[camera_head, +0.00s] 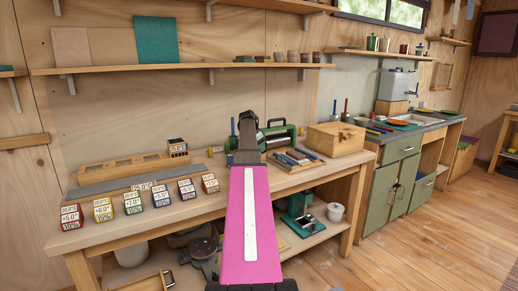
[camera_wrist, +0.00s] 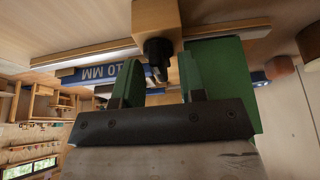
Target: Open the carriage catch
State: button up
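My gripper (camera_wrist: 161,72) shows in the wrist view with two green fingers apart. A black knob-like part (camera_wrist: 158,52), possibly the carriage catch, hangs from a wooden block (camera_wrist: 157,16) and appears in the gap between the fingertips. I cannot tell whether the fingers touch it. A blue part marked "10 MM" (camera_wrist: 108,72) lies behind the left finger, and a green panel (camera_wrist: 228,85) is behind the right one. In the head view, a green device (camera_head: 277,138) stands on the bench beyond my dark wrist, which hides part of it and my fingertips.
Several coloured number blocks (camera_head: 133,203) line the bench's front left, before a wooden rack (camera_head: 120,172). A tray of tools (camera_head: 296,159) and a wooden box (camera_head: 335,140) stand to the right. A shelf (camera_head: 180,68) runs above. Open floor (camera_head: 420,240) lies at right.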

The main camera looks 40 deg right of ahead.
grip_shut()
jog(key=shift+n, duration=0.4)
jog(key=n+t, duration=0.1)
jog(key=n, duration=0.1)
jog(key=n+t, duration=0.1)
jog(key=n, duration=0.2)
jog(key=shift+s+n+y, duration=0.15)
jog(key=shift+n+y, duration=0.15)
jog(key=n+t+y, duration=0.1)
jog(key=n, duration=0.2)
jog(key=n+t, duration=0.1)
jog(key=n, duration=0.2)
jog(key=shift+n+y, duration=0.3)
jog(key=shift+y, duration=0.1)
grip_release()
jog(key=shift+d, duration=0.1)
